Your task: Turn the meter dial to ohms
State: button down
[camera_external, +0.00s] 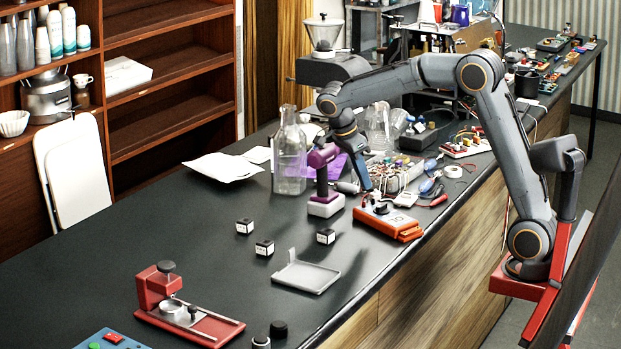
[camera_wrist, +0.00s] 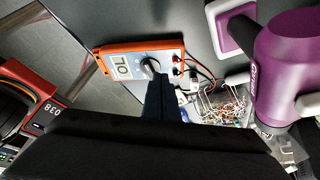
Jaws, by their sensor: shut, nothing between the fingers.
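The orange meter (camera_external: 398,226) lies on the dark counter near its front edge. It also shows in the wrist view (camera_wrist: 113,52), with a grey face, a small display (camera_wrist: 122,68) that seems to read "OL", and a dark round dial (camera_wrist: 149,66). My gripper (camera_external: 370,193) points down over the meter. In the wrist view its shut fingers (camera_wrist: 158,78) reach the dial's edge and partly cover it. I cannot tell whether they touch it. The dial's markings are too small to read. Red and dark leads come from the meter's end.
A purple grinder-like tool (camera_external: 322,170) stands left of the meter, close to my gripper. An open box of wires (camera_external: 395,172) sits behind. Small black-and-white cubes (camera_external: 264,248) and a grey tray (camera_external: 306,276) lie to the left. A glass bottle (camera_external: 290,155) stands further back.

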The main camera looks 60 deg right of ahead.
jog(key=c, duration=2.3)
grip_release()
jog(key=shift+w+a+r, duration=0.1)
jog(key=shift+r, duration=0.25)
jog(key=o, duration=0.4)
jog(key=shift+r, duration=0.1)
jog(key=shift+c, duration=0.2)
jog(key=shift+o, duration=0.7)
jog(key=s+d+n+y+p, duration=0.1)
jog(key=s+d+y+p, duration=0.1)
jog(key=p, duration=0.1)
jog(key=s+d+n+y+p, duration=0.2)
jog(key=y+p, duration=0.1)
jog(key=p, duration=0.1)
jog(key=shift+f, duration=0.2)
jog(key=n+t+y+p, duration=0.3)
jog(key=p, duration=0.2)
send_near(382, 208)
jog(key=shift+w+a+f+p, duration=0.15)
jog(key=shift+f+p, duration=0.45)
jog(key=shift+f, duration=1.1)
jog(key=shift+w+f+p, duration=0.15)
jog(key=shift+f+p, duration=0.4)
jog(key=shift+f, duration=1.15)
grip_shut()
